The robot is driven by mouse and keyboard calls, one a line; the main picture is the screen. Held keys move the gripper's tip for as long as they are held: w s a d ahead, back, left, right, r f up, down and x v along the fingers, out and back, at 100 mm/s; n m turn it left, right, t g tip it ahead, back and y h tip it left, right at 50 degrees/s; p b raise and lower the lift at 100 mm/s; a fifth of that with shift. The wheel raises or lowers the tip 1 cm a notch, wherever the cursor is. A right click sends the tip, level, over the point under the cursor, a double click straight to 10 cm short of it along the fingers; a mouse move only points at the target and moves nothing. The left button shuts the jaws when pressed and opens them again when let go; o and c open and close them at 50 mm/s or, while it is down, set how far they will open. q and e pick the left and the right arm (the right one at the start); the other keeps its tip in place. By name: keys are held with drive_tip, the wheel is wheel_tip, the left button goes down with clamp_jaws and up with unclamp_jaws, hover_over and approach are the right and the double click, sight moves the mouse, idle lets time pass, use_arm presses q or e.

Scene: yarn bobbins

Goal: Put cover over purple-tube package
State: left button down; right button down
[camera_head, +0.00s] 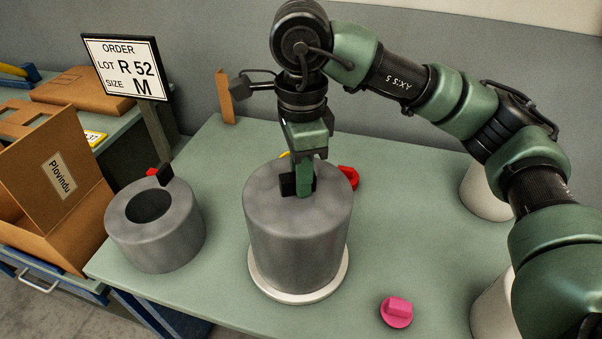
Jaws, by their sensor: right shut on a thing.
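A tall grey cylindrical cover (298,240) stands upright at the middle of the green table. Its lower edge meets a round white base (300,296), whose rim shows around it at the front. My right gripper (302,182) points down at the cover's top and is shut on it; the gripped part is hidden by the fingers. No purple tube shows; whatever is inside the cover is hidden. My left gripper is not in view.
A shorter grey cylinder (158,245) with a round hole stands left on the table (235,310). A pink knob (396,312) lies front right, a red piece (349,176) behind the cover. White cylinders (487,192) stand right. An order sign (127,66) and cardboard box (58,180) are left.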

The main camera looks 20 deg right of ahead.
drive_tip(key=shift+f, duration=0.2)
drive_tip(key=c, duration=1.2)
unclamp_jaws()
drive_tip(key=shift+o, duration=0.2)
wheel_tip(320, 180, up, 8)
drive_tip(key=shift+f, duration=0.1)
